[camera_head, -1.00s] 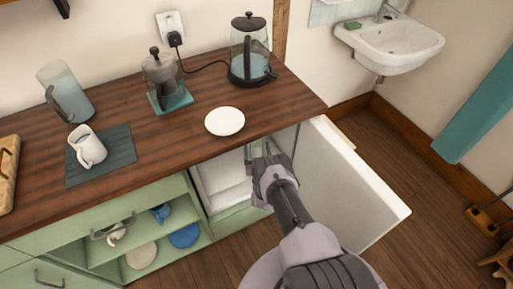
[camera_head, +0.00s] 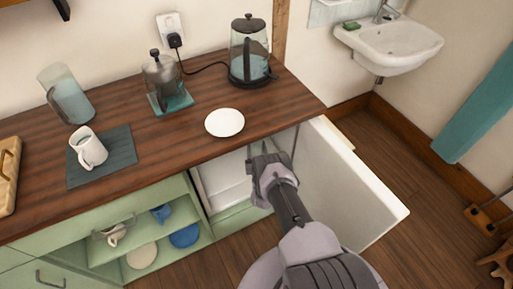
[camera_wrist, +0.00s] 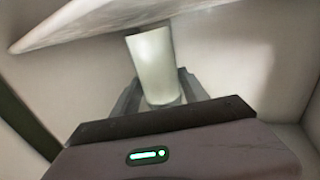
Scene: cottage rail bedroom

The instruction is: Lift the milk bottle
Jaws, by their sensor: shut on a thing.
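The milk bottle (camera_wrist: 153,58) shows in the wrist view as a pale, whitish cylinder, slightly tilted in the picture. My gripper (camera_wrist: 160,88) is shut on it, with one dark finger on either side. Its lower end is partly hidden behind the gripper body. In the head view my gripper (camera_head: 266,160) is at the open fridge (camera_head: 222,178), just below the counter's front edge. The bottle cannot be made out in the head view. I cannot tell whether it touches a shelf.
The fridge door (camera_head: 352,190) stands open on the right. The wooden counter (camera_head: 180,135) overhangs the fridge and holds a white plate (camera_head: 224,122), a kettle (camera_head: 250,50), a French press (camera_head: 162,80) and a mug (camera_head: 88,148). A pale panel (camera_wrist: 100,20) is close above the bottle.

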